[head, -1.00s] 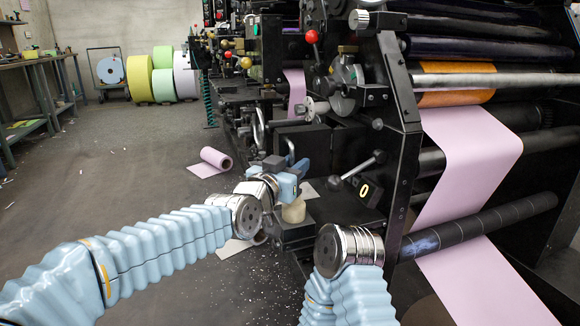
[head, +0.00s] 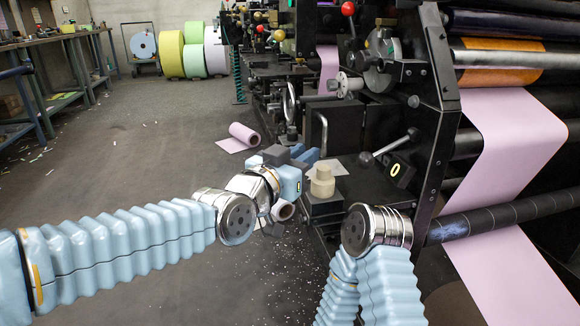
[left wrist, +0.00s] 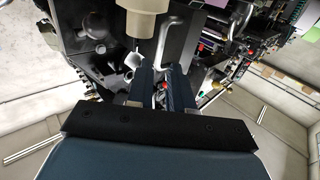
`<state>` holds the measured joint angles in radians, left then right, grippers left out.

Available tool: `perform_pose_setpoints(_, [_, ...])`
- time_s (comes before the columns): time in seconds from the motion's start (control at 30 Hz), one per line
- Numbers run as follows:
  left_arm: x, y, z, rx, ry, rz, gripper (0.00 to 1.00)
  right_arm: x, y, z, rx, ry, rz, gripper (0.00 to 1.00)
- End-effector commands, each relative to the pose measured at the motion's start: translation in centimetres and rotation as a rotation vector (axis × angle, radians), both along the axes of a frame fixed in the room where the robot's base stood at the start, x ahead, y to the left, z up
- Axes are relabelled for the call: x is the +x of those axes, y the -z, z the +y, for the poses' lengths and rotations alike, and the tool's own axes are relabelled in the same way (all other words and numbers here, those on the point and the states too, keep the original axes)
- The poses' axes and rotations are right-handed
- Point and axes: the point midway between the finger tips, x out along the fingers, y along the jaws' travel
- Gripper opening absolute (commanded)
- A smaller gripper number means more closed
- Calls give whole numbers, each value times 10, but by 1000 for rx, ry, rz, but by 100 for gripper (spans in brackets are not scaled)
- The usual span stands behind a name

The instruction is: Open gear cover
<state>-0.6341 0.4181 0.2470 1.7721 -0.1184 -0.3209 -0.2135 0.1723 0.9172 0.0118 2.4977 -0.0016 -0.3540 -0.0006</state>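A black box-shaped cover (head: 345,128) on the side of the press, which I take for the gear cover, has an upright metal bar handle (head: 323,132) at its left edge. It looks shut. My left gripper (head: 304,158) is in front of and below the handle, to its left, apart from it in the picture. In the left wrist view its two dark blue fingers (left wrist: 162,82) stand apart with nothing held between them. The bent metal handle (left wrist: 174,36) shows beyond the fingertips there. My right arm's chrome wrist shows in the head view, but its gripper does not.
A cream roll (head: 322,182) stands on a black block (head: 321,206) just right of my left gripper; it hangs close in the wrist view (left wrist: 139,18). A pink roll (head: 243,135) lies on the floor behind. A ball-ended lever (head: 385,148) juts out at right.

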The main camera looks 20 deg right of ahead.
Motion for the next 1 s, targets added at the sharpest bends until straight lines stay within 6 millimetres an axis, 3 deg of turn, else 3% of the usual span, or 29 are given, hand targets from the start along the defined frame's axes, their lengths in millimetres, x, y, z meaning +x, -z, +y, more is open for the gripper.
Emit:
perform_pose_setpoints(0.1, [-14, 0, 21, 1, -1, -1, 21, 0, 1, 0, 0, 0, 0, 43])
perform_pose_setpoints(0.23, [-24, 0, 34, -1, 0, -1, 21, 0, 2, 0, 0, 0, -1, 43])
perform_pose_setpoints(0.6, [-29, 0, 40, 0, 1, 0, 21, 0, 2, 0, 0, 0, -1, 43])
perform_pose_setpoints(0.7, [-25, 8, 42, 7, -6, 15, 6, 0, 2, 0, 0, 0, -1, 43])
perform_pose_setpoints(0.77, [-14, 27, 47, 24, -22, 50, 0, 0, 2, 0, 0, 0, -1, 43])
perform_pose_setpoints(0.83, [5, 69, 60, 57, -57, 127, 0, 0, 2, 0, 0, 0, -1, 43])
perform_pose_setpoints(1.0, [43, 200, 113, 148, -173, 381, 0, 0, 2, 0, 0, 0, -1, 43])
